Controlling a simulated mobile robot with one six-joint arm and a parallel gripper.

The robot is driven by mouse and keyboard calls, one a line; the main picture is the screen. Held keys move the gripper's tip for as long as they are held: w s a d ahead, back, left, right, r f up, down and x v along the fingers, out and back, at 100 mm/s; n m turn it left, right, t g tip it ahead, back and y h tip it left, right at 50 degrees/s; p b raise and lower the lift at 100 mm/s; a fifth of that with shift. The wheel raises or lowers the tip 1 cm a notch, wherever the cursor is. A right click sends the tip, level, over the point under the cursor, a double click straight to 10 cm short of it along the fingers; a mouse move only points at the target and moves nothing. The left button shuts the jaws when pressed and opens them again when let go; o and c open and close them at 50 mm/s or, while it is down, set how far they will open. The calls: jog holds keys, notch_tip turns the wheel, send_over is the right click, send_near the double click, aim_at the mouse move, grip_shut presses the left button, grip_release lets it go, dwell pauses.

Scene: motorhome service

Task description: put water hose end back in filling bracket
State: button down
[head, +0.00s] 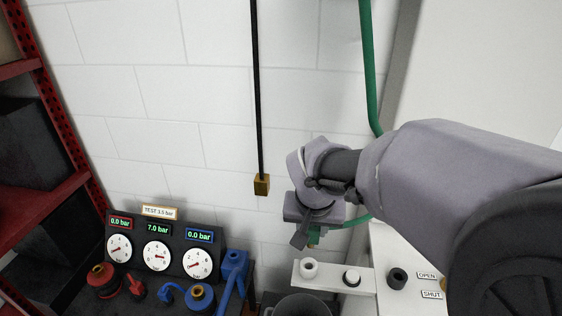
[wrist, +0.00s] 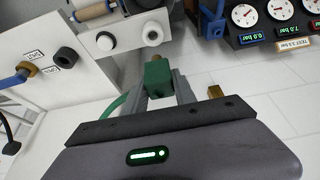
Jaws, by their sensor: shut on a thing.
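My gripper (head: 312,232) is shut on the green water hose end (wrist: 158,76), which has a brass tip and sits between the two fingers in the wrist view. In the head view only a little of this hose end (head: 314,237) shows below the gripper. A white bracket (head: 333,284) with a white ring and a dark-centred white fitting juts left from the white side panel, below the gripper. It also shows in the wrist view (wrist: 128,40), beyond the brass tip. The hose end appears apart from the bracket. The green hose (head: 367,65) hangs from above and passes behind my arm.
A grey bucket (head: 301,306) stands below the bracket. A gauge panel (head: 157,249) with red and blue fittings is at lower left. A black line with a brass block (head: 261,185) hangs by the wall. OPEN and SHUT labels (head: 428,275) sit beside a black socket (head: 397,278).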

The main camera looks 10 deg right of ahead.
jog(key=shift+s+d, duration=0.1)
jog(key=shift+s, duration=0.1)
jog(key=b, duration=0.6)
send_over(309, 260)
jog(key=s, duration=0.1)
jog(key=f, duration=0.5)
jog(key=shift+s+a+f, duration=0.2)
jog(key=shift+f, duration=0.15)
jog(key=shift+f+b, duration=0.2)
jog(key=shift+b, duration=0.1)
jog(key=shift+f+b, duration=1.85)
jog(key=shift+f, duration=0.05)
jog(key=c, duration=0.9)
grip_release()
jog(key=shift+r, duration=0.1)
